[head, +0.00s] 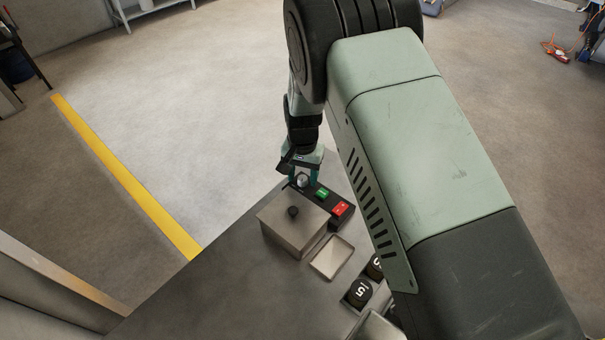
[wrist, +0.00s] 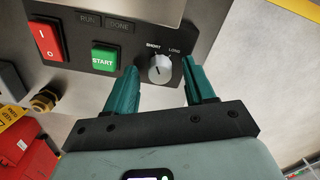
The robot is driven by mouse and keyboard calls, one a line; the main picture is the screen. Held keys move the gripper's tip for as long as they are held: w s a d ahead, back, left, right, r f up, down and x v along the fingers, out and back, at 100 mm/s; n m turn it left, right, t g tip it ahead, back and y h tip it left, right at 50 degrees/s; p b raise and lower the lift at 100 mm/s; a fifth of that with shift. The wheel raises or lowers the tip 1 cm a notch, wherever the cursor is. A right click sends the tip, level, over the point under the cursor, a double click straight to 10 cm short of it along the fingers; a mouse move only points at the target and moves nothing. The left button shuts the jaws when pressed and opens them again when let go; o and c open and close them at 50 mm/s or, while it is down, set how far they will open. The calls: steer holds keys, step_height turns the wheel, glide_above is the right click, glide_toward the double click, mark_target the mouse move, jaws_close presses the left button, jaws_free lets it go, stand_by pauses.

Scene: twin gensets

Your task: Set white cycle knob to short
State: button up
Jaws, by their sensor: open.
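The white cycle knob (wrist: 160,68) is on the dark control panel, below the labels SHORT, to the upper left, and LONG, to the upper right. It carries a dark pointer line, but I cannot tell for sure which label it points to. My gripper (wrist: 160,72) is open, with one teal finger to the left of the knob and one to the right. A gap shows on each side, and I cannot tell how deep the fingertips reach. In the head view my gripper (head: 304,172) is at the panel's far end, close against the knob (head: 302,181).
The green START button (wrist: 104,58) sits left of the knob, near the left finger. Beyond it is a red I/O switch (wrist: 45,41). RUN and DONE labels are above. A metal box with a black knob (head: 293,211) stands beside the panel on the grey bench (head: 205,275).

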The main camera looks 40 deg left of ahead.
mark_target(304, 178)
step_height(304, 178, up, 11)
steer(key=shift+f, duration=0.15)
stand_by(0.6)
steer(key=w+d+r+m+t+y, duration=0.1)
steer(key=w+d+r, duration=0.2)
steer(key=d+r, duration=0.9)
steer(key=w+d+r+m+t+y, duration=0.1)
steer(key=w+d+r, duration=0.2)
steer(key=d+r, duration=0.8)
steer(key=s+d+r+t, duration=0.1)
steer(key=s+d+r, duration=0.2)
steer(key=d, duration=0.3)
steer(key=s+d+r, duration=0.3)
steer(key=d, duration=0.3)
steer(key=s+d+m+t+h, duration=0.2)
steer(key=s+d, duration=0.8)
steer(key=s, duration=0.2)
steer(key=shift+d+r+t, duration=0.3)
steer(key=shift+d+r, duration=0.05)
